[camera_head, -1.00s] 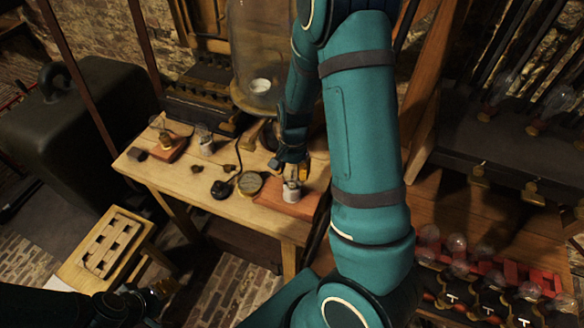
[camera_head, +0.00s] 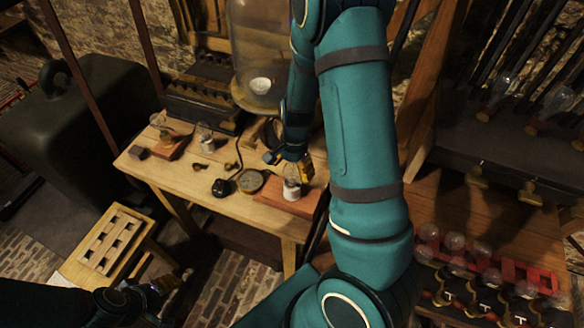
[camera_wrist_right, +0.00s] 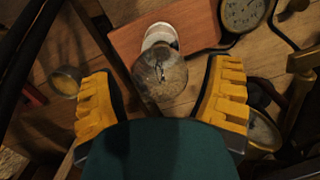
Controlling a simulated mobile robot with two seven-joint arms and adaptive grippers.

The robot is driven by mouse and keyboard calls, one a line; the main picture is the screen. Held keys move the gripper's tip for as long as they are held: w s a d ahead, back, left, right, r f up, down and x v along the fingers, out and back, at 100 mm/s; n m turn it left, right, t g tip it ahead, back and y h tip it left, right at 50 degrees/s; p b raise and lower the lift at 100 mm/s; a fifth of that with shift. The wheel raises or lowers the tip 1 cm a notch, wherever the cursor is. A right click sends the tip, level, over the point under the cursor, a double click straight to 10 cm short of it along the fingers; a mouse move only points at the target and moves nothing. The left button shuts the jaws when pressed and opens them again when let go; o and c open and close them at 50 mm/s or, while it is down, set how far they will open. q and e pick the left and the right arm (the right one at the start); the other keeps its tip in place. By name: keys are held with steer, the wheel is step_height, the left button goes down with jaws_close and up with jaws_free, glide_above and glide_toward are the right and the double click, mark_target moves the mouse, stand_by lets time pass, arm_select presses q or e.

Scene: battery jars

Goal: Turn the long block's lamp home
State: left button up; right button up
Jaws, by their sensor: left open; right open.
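The long reddish block (camera_head: 308,207) lies at the front right of the wooden table. Its lamp (camera_head: 291,190) stands on it in a pale socket. My right gripper (camera_head: 293,163) is open just above the lamp. In the right wrist view the glass bulb (camera_wrist_right: 160,76) lies between the spread yellow fingers (camera_wrist_right: 163,72), with clear gaps on both sides. The pale socket (camera_wrist_right: 159,37) and the block (camera_wrist_right: 195,20) show beyond it. How the lamp sits in the socket cannot be told. My left gripper (camera_head: 165,286) is open, low at the left, away from the table.
A shorter reddish block (camera_head: 172,150) with a bulb and another lamp in a pale socket (camera_head: 207,143) stand further left. A round dial (camera_head: 250,181) and a black object (camera_head: 221,188) lie left of the long block. A glass dome (camera_head: 260,60) stands behind.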

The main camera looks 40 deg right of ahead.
step_height(320, 180, up, 12)
steer(key=d, duration=0.1)
steer(key=shift+w+d+f, duration=0.15)
